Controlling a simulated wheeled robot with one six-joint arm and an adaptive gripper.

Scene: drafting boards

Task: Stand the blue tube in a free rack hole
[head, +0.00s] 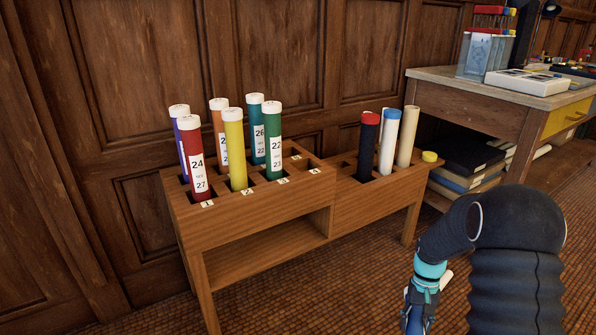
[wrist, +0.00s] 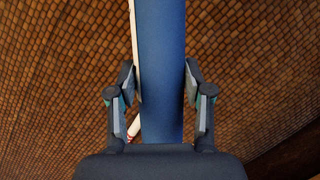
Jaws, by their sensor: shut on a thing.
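My gripper (wrist: 160,88) is shut on the blue tube (wrist: 162,40); a finger lies on each side of it in the wrist view. The tube runs up out of the top of that view, so its ends are hidden. In the head view my gripper (head: 420,312) is low at the right, in front of the rack and apart from it. The wooden rack (head: 250,226) holds purple, dark red, orange, yellow, teal and green tubes in its left block. Dark holes show free among them and towards the label at the block's right front.
The rack's lower right block holds a navy tube (head: 367,150) with a red cap, a white tube (head: 389,143) and a cream tube (head: 407,138). A yellow cap (head: 430,157) lies at its right end. A desk (head: 480,105) stands behind at right. Wood panelling is close behind the rack.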

